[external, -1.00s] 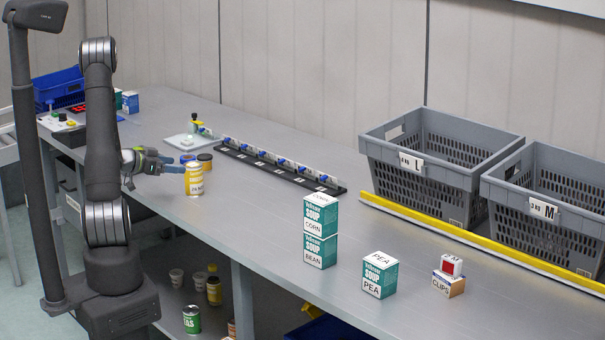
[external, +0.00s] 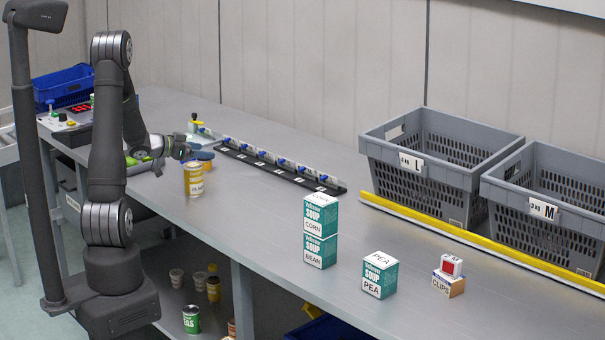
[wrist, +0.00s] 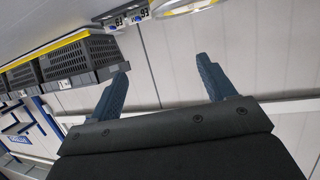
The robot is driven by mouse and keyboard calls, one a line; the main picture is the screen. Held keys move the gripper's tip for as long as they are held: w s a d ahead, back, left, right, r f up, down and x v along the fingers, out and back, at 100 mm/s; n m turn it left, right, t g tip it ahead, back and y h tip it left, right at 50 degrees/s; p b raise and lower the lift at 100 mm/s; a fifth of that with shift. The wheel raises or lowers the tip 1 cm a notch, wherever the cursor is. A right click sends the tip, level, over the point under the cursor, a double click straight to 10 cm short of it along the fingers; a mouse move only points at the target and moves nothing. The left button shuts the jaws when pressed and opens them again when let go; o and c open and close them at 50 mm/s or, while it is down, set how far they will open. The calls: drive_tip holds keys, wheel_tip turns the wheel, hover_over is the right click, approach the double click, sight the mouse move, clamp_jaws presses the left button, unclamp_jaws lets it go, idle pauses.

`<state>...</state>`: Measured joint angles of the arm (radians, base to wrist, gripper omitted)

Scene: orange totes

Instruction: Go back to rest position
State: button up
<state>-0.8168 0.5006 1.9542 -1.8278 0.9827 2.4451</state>
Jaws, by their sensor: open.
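My gripper (external: 200,155) is raised above the bench on its left side, just above the yellow can. In the wrist view its two dark blue fingers (wrist: 162,70) are spread apart with nothing between them. The yellow can (external: 194,181) stands upright on the bench near its front edge, below and apart from the fingers as far as I can tell. My arm is bent at the elbow. Part of the gripper body is hard to make out in the external view.
Two teal soup boxes are stacked (external: 320,232), with a pea box (external: 380,276) and a small clips box (external: 448,284) to the right. Grey totes (external: 440,125) stand behind a yellow rail (external: 480,242). A dark strip rack (external: 280,165) lies at mid-bench.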

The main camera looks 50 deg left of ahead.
drive_tip(key=d+r, duration=0.4)
drive_tip(key=d, duration=0.3)
drive_tip(key=w+d+r+m+g+h, duration=0.1)
drive_tip(key=w+d+m+h, duration=0.15)
drive_tip(key=w+d, duration=0.45)
drive_tip(key=w+d+m+g+h, duration=0.1)
drive_tip(key=w+d+m+h, duration=0.15)
drive_tip(key=d, duration=0.85)
drive_tip(key=w+d+m+g+h, duration=0.2)
drive_tip(key=d+m+g+h, duration=0.2)
drive_tip(key=d, duration=1.8)
drive_tip(key=shift+w+m+g+h, duration=0.3)
drive_tip(key=shift+g+h, duration=0.1)
drive_tip(key=shift+a, duration=0.15)
drive_tip(key=s+a+n+t+y, duration=0.2)
drive_tip(key=a+n+t+y, duration=0.2)
drive_tip(key=a, duration=1.7)
drive_tip(key=shift+n, duration=0.3)
drive_tip(key=shift+d, duration=0.1)
